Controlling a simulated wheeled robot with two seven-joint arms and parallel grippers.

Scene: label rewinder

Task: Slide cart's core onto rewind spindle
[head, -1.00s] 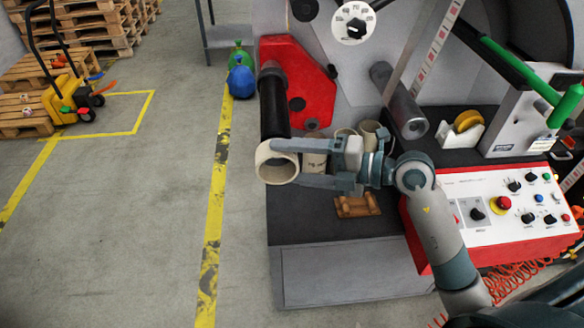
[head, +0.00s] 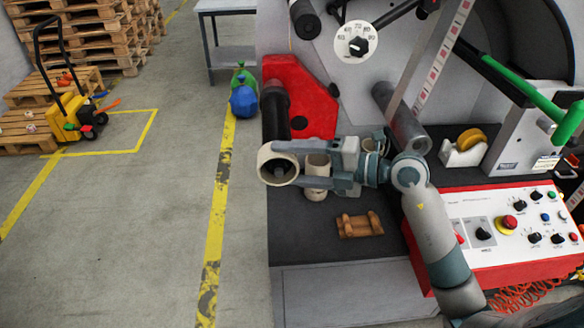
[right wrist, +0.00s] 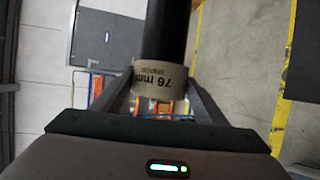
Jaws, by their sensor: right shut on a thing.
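The core (head: 266,166), a pale cardboard ring, is gripped by my right gripper (head: 282,164), whose fingers reach in from the right. The black rewind spindle (head: 275,112) runs in front of a red plate and meets the core's far side. In the wrist view the spindle (right wrist: 167,35) lines up with the core and reaches its rim. How far it enters the core is hard to tell. My left gripper is out of view.
Another cardboard core (head: 317,178) stands on the dark deck behind my fingers, near a wooden cradle (head: 360,225). A grey roller (head: 402,120), a tape dispenser (head: 464,146) and a red-edged control panel (head: 515,225) are to the right.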

